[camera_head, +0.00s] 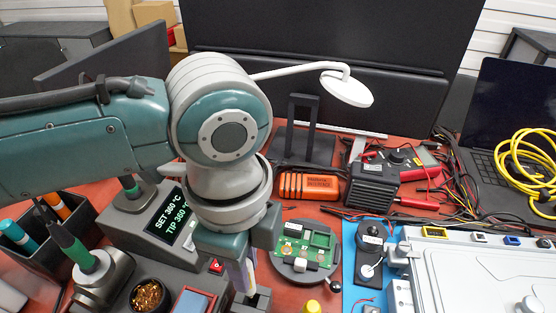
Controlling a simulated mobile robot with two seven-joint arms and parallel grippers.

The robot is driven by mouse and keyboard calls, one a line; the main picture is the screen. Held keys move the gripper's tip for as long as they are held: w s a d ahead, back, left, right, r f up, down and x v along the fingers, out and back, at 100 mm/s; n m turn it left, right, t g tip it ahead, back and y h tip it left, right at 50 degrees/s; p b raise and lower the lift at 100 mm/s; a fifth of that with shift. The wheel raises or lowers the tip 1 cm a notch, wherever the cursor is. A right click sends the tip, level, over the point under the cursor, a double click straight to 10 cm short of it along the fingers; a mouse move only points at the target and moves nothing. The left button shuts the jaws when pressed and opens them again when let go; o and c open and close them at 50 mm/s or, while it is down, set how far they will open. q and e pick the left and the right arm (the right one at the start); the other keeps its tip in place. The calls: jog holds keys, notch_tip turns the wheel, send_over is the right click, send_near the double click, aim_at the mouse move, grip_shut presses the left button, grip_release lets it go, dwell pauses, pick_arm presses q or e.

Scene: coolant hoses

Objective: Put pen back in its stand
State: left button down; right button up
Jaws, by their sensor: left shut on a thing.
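My left gripper (240,258) comes down from the left arm and points at the bench in the lower middle of the head view. It is shut on a slim, pale purple-grey pen (241,277), which hangs roughly upright below the fingers. Just below the pen is a small dark grey stand (258,301) at the bottom edge. The pen's lower end overlaps the stand in the picture; I cannot tell whether it is inside or in front. The gripper hides the pen's upper part. My right gripper is not in view.
A soldering station (165,225) with its green-handled iron (68,240) stands at left, beside a brass-wool cup (150,295). A round holder with a green circuit board (305,245) is close on the right. A blue mat (352,285) and a grey case (480,280) lie farther right.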

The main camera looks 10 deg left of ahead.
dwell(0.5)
pick_arm(q)
jog(key=shift+f, duration=0.1)
jog(key=shift+f, duration=0.1)
dwell(0.5)
jog(key=shift+f+b, duration=0.6)
jog(key=shift+f, duration=0.8)
jog(key=shift+f, duration=0.15)
jog(key=shift+f+b, duration=0.85)
jog(key=shift+f, duration=0.15)
